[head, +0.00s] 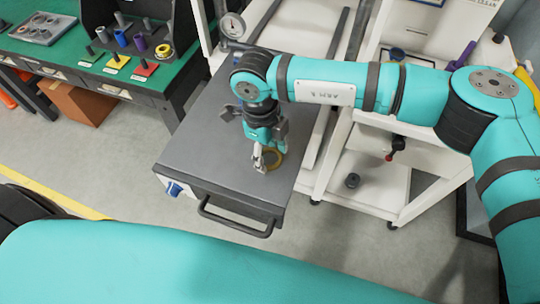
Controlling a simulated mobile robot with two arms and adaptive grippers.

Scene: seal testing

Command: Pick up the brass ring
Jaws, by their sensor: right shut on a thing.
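The brass ring (275,161) is on or just above the dark grey top of a cabinet-like unit (205,150), near its front edge. My right gripper (266,161) points down over the unit and is shut on the left side of the ring. The fingers hide part of the ring. I cannot tell whether the ring still touches the surface. My left arm crosses the bottom of the view; its gripper is not in view.
A green-topped table (70,60) with coloured cylinders stands at the upper left. A white frame cart (365,190) stands right of the unit. The unit has a front handle (237,222). A dial gauge (231,26) is behind. Most of the grey top is clear.

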